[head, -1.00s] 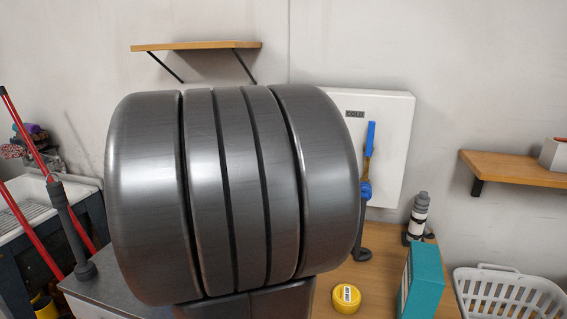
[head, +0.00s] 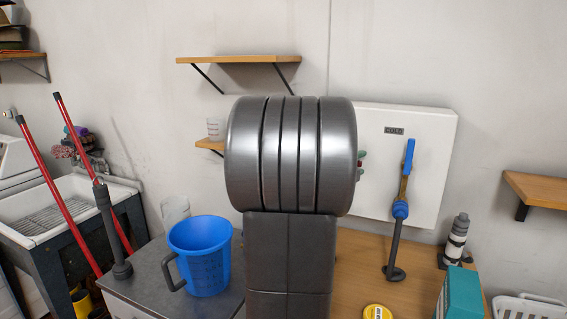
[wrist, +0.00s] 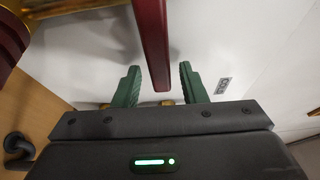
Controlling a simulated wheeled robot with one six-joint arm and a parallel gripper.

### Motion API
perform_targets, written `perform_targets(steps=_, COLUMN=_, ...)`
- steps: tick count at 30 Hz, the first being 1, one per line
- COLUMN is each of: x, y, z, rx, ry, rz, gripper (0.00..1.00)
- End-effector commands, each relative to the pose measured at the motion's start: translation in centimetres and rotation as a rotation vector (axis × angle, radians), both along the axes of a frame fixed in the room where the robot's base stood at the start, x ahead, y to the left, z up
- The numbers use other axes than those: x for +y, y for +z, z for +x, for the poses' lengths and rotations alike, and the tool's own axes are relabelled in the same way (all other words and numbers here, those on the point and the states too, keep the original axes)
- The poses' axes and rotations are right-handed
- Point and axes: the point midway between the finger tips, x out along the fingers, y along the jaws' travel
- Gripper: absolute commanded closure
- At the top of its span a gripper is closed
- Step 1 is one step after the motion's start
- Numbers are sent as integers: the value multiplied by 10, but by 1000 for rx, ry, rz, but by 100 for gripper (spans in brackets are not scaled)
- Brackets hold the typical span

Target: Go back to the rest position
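My gripper (wrist: 159,68) shows in the wrist view with its two green fingers apart. A dark red lever (wrist: 153,40) comes down between the fingers, with a gap on each side. In the head view my own grey arm hides most of the gripper; only small bits of green and red show at the arm's right edge, in front of the white panel (head: 432,150).
An upright blue-handled lever (head: 408,165) stands right of my arm. A blue jug (head: 203,255) stands on the grey top at left. A teal box (head: 461,294), a yellow round tin (head: 377,312) and a striped bottle (head: 456,240) are at right.

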Motion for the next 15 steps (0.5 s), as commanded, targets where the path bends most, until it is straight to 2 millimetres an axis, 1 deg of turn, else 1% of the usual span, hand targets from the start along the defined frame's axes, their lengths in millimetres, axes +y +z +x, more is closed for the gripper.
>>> perform_targets(steps=10, x=-1, y=1, z=1, rx=2, ry=0, rz=-6, gripper=62)
perform_targets(steps=15, x=2, y=0, z=-2, rx=1, ry=1, rz=-4, gripper=62)
